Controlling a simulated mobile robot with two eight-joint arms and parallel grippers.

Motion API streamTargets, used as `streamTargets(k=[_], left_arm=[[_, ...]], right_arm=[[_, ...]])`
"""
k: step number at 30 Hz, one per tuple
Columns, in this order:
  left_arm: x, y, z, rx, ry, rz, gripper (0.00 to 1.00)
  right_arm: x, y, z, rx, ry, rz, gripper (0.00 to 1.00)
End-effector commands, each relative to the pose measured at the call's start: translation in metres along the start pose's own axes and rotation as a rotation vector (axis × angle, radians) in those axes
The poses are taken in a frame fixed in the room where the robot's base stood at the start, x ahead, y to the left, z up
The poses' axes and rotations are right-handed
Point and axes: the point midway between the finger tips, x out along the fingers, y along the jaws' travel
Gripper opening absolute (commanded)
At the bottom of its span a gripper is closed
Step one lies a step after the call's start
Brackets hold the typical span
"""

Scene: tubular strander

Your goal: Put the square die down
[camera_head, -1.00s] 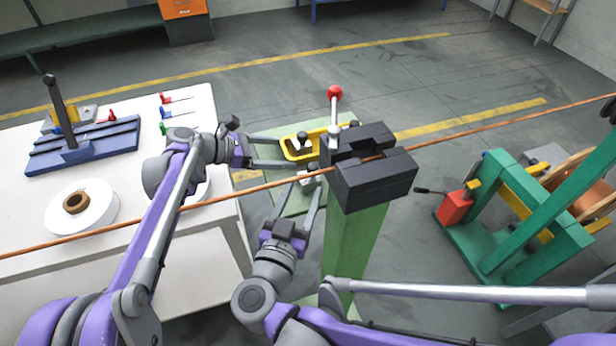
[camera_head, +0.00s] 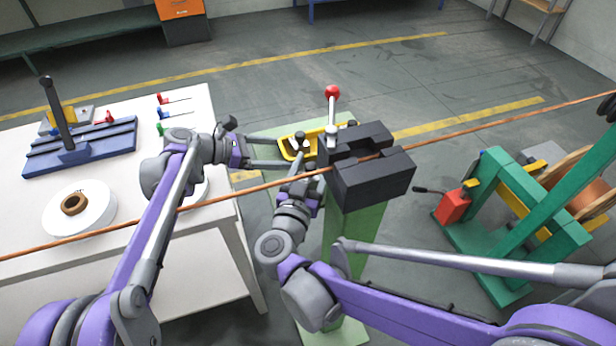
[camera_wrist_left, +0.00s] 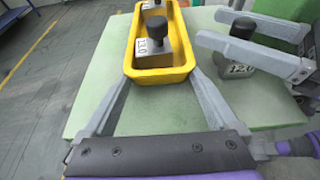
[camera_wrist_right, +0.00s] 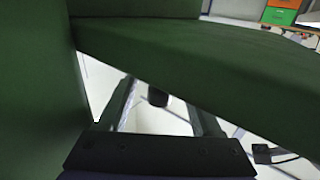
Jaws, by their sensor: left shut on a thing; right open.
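A grey metal block marked 12.0 with a black knob (camera_wrist_left: 236,66), apparently the square die, is at the right of the left wrist view. My right gripper (camera_head: 307,170) is open, with its fingers (camera_wrist_left: 258,48) on either side of it. The knob also shows between the fingers in the right wrist view (camera_wrist_right: 157,97). I cannot tell whether the block rests on the green plate (camera_wrist_left: 85,75). My left gripper (camera_head: 282,152) is shut on a yellow tray (camera_wrist_left: 162,76), which shows in the head view (camera_head: 288,147). A block marked 13.0 (camera_wrist_left: 150,48) and another block are inside the tray.
A black clamp block (camera_head: 375,178) on a green post stands right beside my right gripper. A copper wire (camera_head: 480,128) runs across, above the grippers. Dark green structure (camera_wrist_right: 170,55) fills much of the right wrist view. A white table (camera_head: 125,195) is at left.

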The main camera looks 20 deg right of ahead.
Motion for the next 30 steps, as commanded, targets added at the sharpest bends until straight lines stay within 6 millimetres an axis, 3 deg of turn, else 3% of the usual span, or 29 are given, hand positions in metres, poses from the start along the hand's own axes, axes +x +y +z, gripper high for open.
streamTargets(k=[4,12,23,30], left_arm=[[0.0,0.0,0.0,0.0,-0.001,0.0,0.33],[0.0,0.0,0.0,0.0,-0.001,0.0,0.33],[0.0,0.0,0.0,0.0,-0.001,0.0,0.33],[0.0,0.0,0.0,0.0,-0.001,0.0,0.33]], right_arm=[[0.016,0.0,0.0,0.0,0.0,0.002,0.66],[0.018,0.0,0.0,0.0,0.0,-0.001,0.64],[0.018,0.0,0.0,0.0,0.0,-0.001,0.0],[0.018,0.0,0.0,0.0,0.0,-0.001,0.0]])
